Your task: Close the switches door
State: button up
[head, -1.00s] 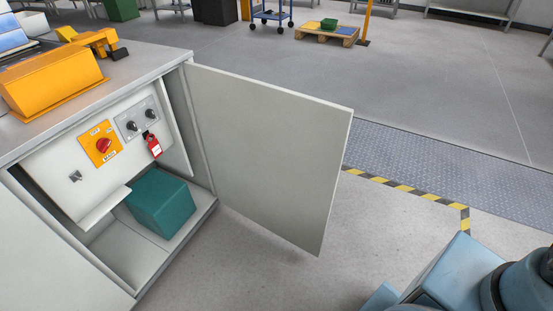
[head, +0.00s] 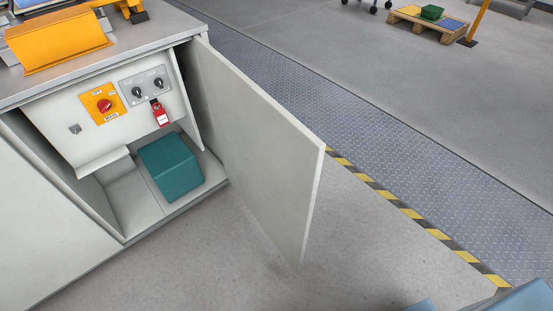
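The switches door (head: 262,145) is a plain light grey panel standing wide open, hinged at the right side of the cabinet opening. Its free edge points toward the lower right. A teal box (head: 171,166) sits on the cabinet floor. My gripper is not in view. Only small blue parts of my arm show at the lower right edge.
The cabinet's worktop (head: 110,52) carries an orange housing (head: 60,42). Bare floor lies in front of the cabinet and door. A yellow and black stripe (head: 410,213) borders a metal floor strip at right. A pallet (head: 428,24) stands far back.

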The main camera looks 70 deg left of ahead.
aim_at(274, 162)
jog(key=i, duration=1.65)
jog(key=u, duration=4.3)
jog(key=i, duration=1)
jog(key=z, duration=0.05)
